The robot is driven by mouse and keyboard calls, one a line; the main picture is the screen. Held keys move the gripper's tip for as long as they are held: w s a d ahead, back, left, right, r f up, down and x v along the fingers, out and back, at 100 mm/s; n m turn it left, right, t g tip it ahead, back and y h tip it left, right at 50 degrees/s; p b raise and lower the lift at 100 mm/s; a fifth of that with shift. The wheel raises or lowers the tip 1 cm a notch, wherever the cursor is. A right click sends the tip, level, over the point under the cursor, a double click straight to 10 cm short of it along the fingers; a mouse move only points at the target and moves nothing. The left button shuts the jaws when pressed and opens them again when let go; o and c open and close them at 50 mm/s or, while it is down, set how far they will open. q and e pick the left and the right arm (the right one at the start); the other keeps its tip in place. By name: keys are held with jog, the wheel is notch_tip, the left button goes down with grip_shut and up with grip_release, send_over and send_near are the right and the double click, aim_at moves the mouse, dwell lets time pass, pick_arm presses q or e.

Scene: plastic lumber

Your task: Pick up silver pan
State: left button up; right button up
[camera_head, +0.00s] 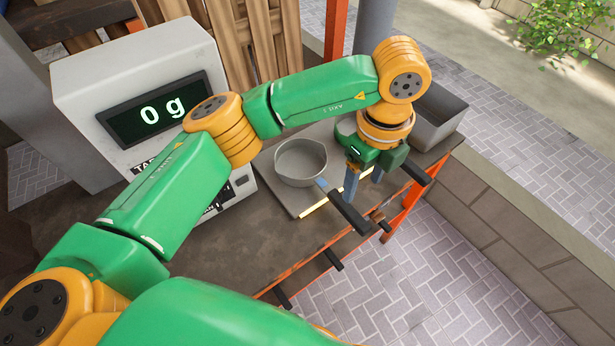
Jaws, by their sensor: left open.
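The silver pan (300,165) sits upright on a flat grey plate (277,196) on the table, in front of the scale. Its dark handle (348,212) points toward the lower right, with a blue patch near the bowl. My left gripper (361,192) is open, its fingers pointing down just right of the pan, close to the handle. The near finger overlaps the handle in the picture; I cannot tell whether they touch. Nothing shows between the fingers. My right gripper is not in view.
A white scale (75,75) showing "0 g" stands behind my left arm. A grey bin (450,112) stands at the table's right end. Several dark bars stick out past the orange-framed table edge (330,243). Wooden boards (262,40) stand behind. Paved floor lies right.

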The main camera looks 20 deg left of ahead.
pick_arm(q)
jog(key=b, duration=0.4)
send_over(352, 213)
notch_tip(352, 213, down, 5)
jog(key=shift+w+d+f, duration=0.1)
jog(key=shift+w, duration=0.05)
jog(key=shift+w+f+p, duration=0.1)
jog(key=shift+f+p, duration=0.15)
jog(key=shift+p, duration=0.25)
jog(key=f+p, duration=0.2)
jog(key=f, duration=0.3)
jog(key=shift+s+f+p, duration=0.1)
jog(key=shift+s+p, duration=0.25)
jog(key=shift+p, duration=0.05)
jog(key=shift+w+f, duration=0.15)
jog(key=shift+f, duration=0.3)
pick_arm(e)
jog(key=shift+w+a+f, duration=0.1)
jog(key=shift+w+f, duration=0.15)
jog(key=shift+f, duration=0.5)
pick_arm(q)
grip_shut()
